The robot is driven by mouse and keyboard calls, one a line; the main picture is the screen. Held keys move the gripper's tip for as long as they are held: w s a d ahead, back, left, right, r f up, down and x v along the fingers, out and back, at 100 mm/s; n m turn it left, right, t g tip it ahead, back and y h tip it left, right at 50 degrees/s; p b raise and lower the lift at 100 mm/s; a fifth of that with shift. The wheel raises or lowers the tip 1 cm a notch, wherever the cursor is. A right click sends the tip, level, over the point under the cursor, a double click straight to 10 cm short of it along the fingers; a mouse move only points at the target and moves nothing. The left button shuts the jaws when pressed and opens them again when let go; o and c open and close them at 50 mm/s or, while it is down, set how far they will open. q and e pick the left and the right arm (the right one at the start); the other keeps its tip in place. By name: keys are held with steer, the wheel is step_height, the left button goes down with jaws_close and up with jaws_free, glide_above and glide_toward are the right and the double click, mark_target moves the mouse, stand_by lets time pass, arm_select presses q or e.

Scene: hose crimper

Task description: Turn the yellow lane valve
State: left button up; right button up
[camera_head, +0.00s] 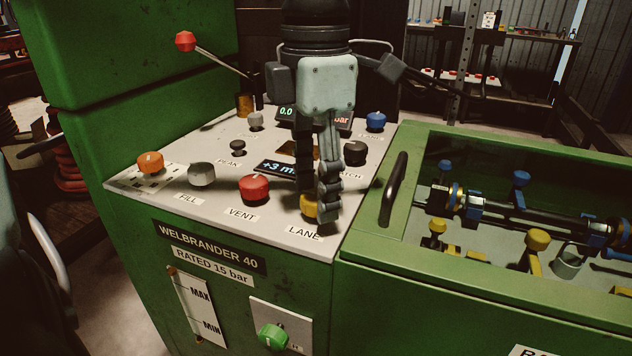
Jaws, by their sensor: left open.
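The yellow lane valve (308,207) is a round knob at the front right of the sloped white panel, above the LANE label (305,233). My left gripper (326,203) points down over it, with the jaws open and seen nearly edge-on. The near finger covers the right part of the knob. The knob shows just left of that finger; whether the finger touches it, I cannot tell. My right gripper is not in view.
A red VENT knob (254,188) sits left of the yellow one, then a grey FILL knob (202,174) and an orange knob (150,162). A dark knob (355,153) and blue knob (376,121) stand behind. A black handle (393,189) on the green bay rises at right.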

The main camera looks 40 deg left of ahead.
arm_select(q)
steer(key=shift+f, duration=0.1)
steer(key=shift+c, duration=0.9)
steer(key=c, duration=0.9)
steer(key=shift+c, duration=0.4)
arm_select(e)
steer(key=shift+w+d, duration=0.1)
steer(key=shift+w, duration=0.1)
